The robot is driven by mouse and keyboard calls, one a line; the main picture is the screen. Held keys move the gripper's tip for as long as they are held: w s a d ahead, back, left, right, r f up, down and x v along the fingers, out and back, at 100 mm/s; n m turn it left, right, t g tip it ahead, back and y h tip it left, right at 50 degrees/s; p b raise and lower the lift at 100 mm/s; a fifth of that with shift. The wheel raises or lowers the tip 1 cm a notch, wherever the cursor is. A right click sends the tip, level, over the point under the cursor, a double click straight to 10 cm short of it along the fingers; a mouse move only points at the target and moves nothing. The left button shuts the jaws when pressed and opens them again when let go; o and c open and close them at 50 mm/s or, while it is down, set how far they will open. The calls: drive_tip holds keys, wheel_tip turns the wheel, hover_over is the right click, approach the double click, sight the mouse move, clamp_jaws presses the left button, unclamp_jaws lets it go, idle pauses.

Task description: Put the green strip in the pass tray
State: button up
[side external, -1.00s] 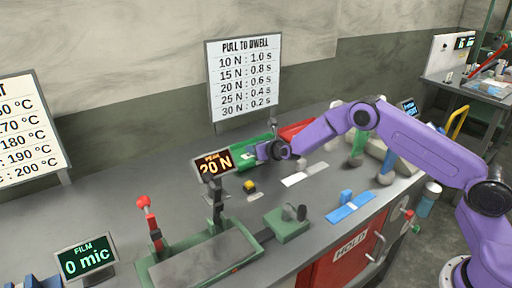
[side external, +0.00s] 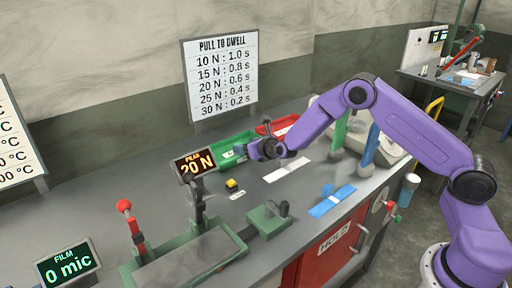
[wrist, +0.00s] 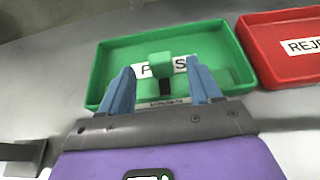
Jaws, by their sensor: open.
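The green pass tray (wrist: 98,76) fills the middle of the wrist view, its white label partly covered. It also shows in the side view (side external: 226,160), partly behind the display and my gripper. A small green block (wrist: 160,64), seemingly part of the green strip, shows between my fingertips against the tray floor, with a dark piece below it. I cannot tell whether it rests on the floor. My gripper (wrist: 160,72) is open, its two blue fingers apart on either side of the block. In the side view my gripper (side external: 243,150) is low at the tray.
The red reject tray (wrist: 280,58) stands right beside the green one. A 20 N display (side external: 195,164) stands close in front. A white strip (side external: 287,170) and blue strips (side external: 331,201) lie on the bench. Upright green (side external: 340,131) and blue (side external: 370,146) pieces stand behind my arm.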

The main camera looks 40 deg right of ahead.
drive_tip(key=shift+v, duration=2.8)
drive_tip(key=shift+r, duration=0.15)
drive_tip(key=s+r+m+g+h, duration=0.35)
drive_tip(key=s+r+m, duration=0.55)
drive_tip(key=s+m, duration=0.3)
drive_tip(key=s+a+m+g+y, duration=0.1)
drive_tip(key=s+m+g, duration=0.4)
drive_tip(key=s, duration=1.2)
drive_tip(key=s+a+m+g+y, duration=0.2)
drive_tip(key=s+m+g, duration=0.3)
drive_tip(key=s, duration=1.1)
drive_tip(key=shift+s+a+m+y, duration=0.15)
drive_tip(key=shift+s+m+y, duration=0.3)
drive_tip(key=shift+m, duration=0.25)
drive_tip(key=shift+w+f, duration=0.1)
